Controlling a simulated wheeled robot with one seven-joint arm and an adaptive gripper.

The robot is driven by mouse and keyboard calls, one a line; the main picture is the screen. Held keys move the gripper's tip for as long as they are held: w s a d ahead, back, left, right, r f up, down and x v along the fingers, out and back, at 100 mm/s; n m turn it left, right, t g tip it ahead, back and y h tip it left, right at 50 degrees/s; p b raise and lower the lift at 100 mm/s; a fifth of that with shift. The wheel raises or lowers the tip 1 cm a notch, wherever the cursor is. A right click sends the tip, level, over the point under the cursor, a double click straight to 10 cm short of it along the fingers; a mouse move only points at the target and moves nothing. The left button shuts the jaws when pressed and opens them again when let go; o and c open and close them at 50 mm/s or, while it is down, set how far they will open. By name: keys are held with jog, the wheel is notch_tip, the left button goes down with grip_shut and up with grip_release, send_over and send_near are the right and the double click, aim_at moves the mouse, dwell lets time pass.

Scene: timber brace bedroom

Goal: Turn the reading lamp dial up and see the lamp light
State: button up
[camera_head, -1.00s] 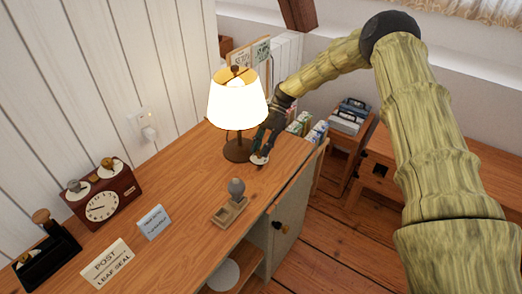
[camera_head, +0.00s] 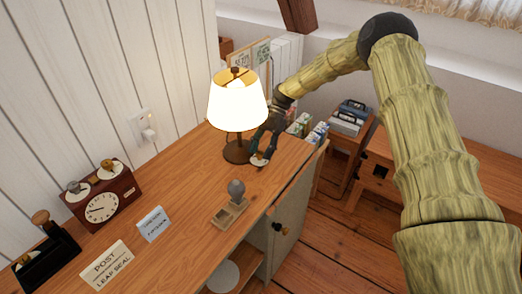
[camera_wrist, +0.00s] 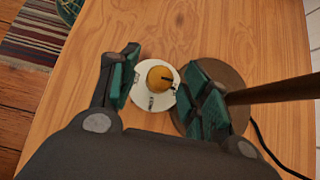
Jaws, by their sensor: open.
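The reading lamp (camera_head: 238,103) stands on the wooden desk, and its shade glows bright. The lamp's round dark base (camera_wrist: 182,104) shows in the wrist view. The dial is a round brass-coloured knob (camera_wrist: 160,77) with a dark pointer mark, on a white disc (camera_wrist: 146,96) with small lettering that I cannot read. It lies beside the lamp base. My gripper (camera_wrist: 162,88) is open, with one finger on each side of the knob; the right finger overlaps the lamp base in the picture. In the head view my gripper (camera_head: 263,152) hangs over the white disc.
The desk (camera_head: 185,195) bears a clock box (camera_head: 103,205), signs (camera_head: 107,264) and a stamp on a small wooden tray (camera_head: 230,213). A wall plug (camera_head: 148,132) is at the left. A black cord (camera_wrist: 270,150) runs from the lamp base. Small cartons stand behind the desk's right edge.

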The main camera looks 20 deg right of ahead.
jog(key=v, duration=1.2)
